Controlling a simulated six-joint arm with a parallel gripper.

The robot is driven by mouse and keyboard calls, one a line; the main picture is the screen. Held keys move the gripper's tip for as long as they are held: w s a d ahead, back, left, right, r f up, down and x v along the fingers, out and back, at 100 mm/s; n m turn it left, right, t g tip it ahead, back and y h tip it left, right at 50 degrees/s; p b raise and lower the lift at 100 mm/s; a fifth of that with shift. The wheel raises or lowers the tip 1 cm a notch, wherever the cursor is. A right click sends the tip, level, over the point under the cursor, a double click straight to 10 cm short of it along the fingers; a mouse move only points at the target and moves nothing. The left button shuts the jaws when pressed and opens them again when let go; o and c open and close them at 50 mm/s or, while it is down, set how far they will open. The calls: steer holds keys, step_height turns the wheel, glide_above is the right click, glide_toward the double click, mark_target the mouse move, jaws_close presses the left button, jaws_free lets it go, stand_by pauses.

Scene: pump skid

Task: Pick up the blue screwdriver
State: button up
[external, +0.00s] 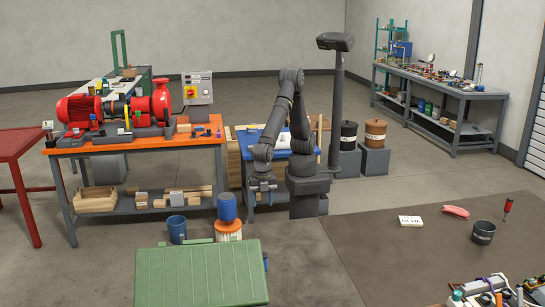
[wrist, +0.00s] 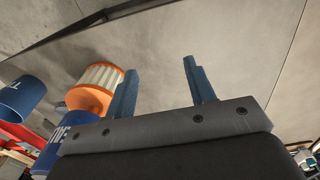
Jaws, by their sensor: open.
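I cannot make out a blue screwdriver with certainty in either view. Small items lie on the orange-topped workbench (external: 180,143), too small to identify. A red-handled screwdriver (external: 508,206) stands upright at the right of the brown table. My gripper (external: 262,188) hangs low beside the small blue table, in front of my arm's base. In the wrist view my gripper (wrist: 160,72) shows two blue fingers spread apart, with nothing between them but grey floor.
A blue cup (external: 177,229), a blue container (external: 227,207) and an orange-and-white pleated filter (external: 228,231) stand behind the green case (external: 200,275). The wrist view shows the filter (wrist: 97,88) left of the fingers. A dark cup (external: 484,232) stands on the brown table (external: 390,260).

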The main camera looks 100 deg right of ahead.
steer(key=w+a+r+m+y, duration=0.1)
steer(key=a+r, duration=0.2)
steer(key=a, duration=0.6)
steer(key=w+a+r+m+t+y, duration=0.15)
steer(key=a+r, duration=0.25)
steer(key=a, duration=0.5)
steer(key=w+a+r+m+y, duration=0.1)
steer(key=a+r+y, duration=0.15)
steer(key=a, duration=0.65)
steer(key=shift+h, duration=0.3)
steer(key=x, duration=1)
steer(key=s+x, duration=0.1)
steer(key=x, duration=0.5)
steer(key=shift+d, duration=0.1)
jaws_close()
